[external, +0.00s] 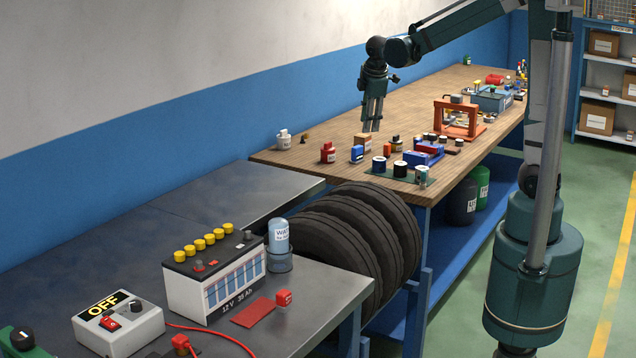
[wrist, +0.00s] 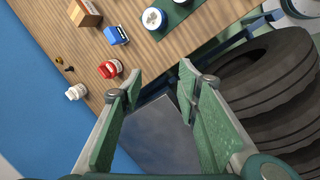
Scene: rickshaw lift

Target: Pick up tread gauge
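My gripper (external: 371,128) hangs over the wooden bench (external: 315,146), pointing down. In the wrist view its two green fingers (wrist: 161,78) are wide apart with nothing between them. I cannot tell for sure which thing is the tread gauge. A small blue item with a pale face (external: 357,154) stands on the bench near the red bottle (external: 328,153); the blue item also shows in the wrist view (wrist: 117,35). A small dark and brass-coloured piece (external: 305,138) lies beside the white bottle (external: 284,140); it also shows in the wrist view (wrist: 65,64).
Dark-lidded jars (external: 379,166) stand on a green mat at the bench's near edge. An orange frame (external: 459,118) and a blue tray (external: 425,153) are to the right. Tyres (external: 345,225) stand beside the bench; a grey metal table (external: 235,190) adjoins it.

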